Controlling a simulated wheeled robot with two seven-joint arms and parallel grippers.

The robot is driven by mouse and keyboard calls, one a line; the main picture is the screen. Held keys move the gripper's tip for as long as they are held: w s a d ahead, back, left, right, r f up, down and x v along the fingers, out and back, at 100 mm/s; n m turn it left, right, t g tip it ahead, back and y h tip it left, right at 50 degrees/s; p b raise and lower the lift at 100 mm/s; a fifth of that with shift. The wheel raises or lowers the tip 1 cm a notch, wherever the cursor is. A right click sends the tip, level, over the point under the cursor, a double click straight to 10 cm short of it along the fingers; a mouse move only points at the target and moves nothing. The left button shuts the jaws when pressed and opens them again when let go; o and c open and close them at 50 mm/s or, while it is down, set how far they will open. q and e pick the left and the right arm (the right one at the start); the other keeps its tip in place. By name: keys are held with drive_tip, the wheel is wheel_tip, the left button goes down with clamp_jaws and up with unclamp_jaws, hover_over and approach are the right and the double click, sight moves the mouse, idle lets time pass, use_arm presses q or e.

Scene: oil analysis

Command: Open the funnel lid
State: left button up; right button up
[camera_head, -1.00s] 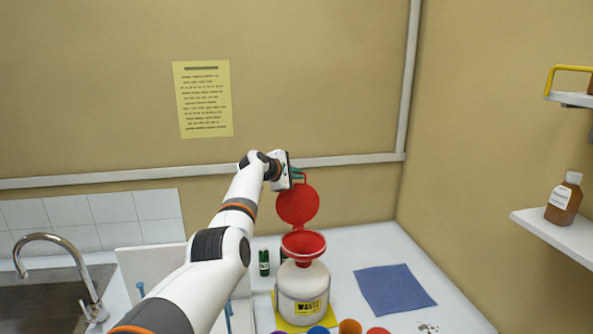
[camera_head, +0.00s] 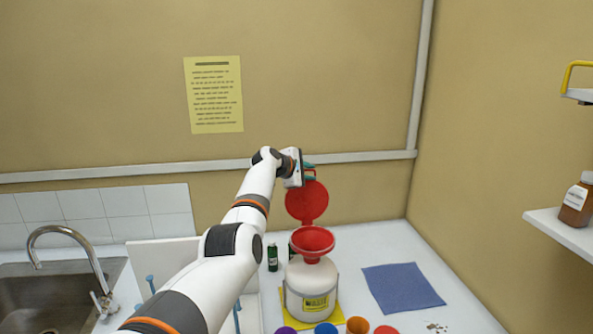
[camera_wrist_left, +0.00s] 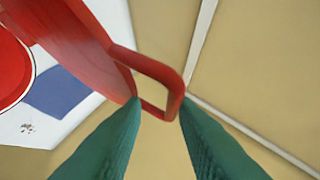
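The red funnel (camera_head: 314,241) sits on top of a white waste container (camera_head: 293,303) with a yellow label. Its round red lid (camera_head: 307,206) stands raised, roughly upright, behind the funnel mouth, so the funnel is open. My left gripper (camera_head: 309,170) is at the top of the lid. In the left wrist view, its two green fingertips (camera_wrist_left: 160,100) lie on either side of the lid's red loop handle (camera_wrist_left: 147,63) and appear to touch it. The lid (camera_wrist_left: 72,42) extends to the upper left there. My right gripper is not in view.
A blue cloth (camera_head: 402,288) lies right of the container. Small green-dark bottles (camera_head: 272,257) stand to its left, and several coloured round items, including an orange one (camera_head: 357,325), are in front. A sink with a tap (camera_head: 68,232) is at left.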

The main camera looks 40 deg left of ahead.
use_arm(q)
drive_tip(key=b+v, duration=0.6)
drive_tip(key=v, duration=0.6)
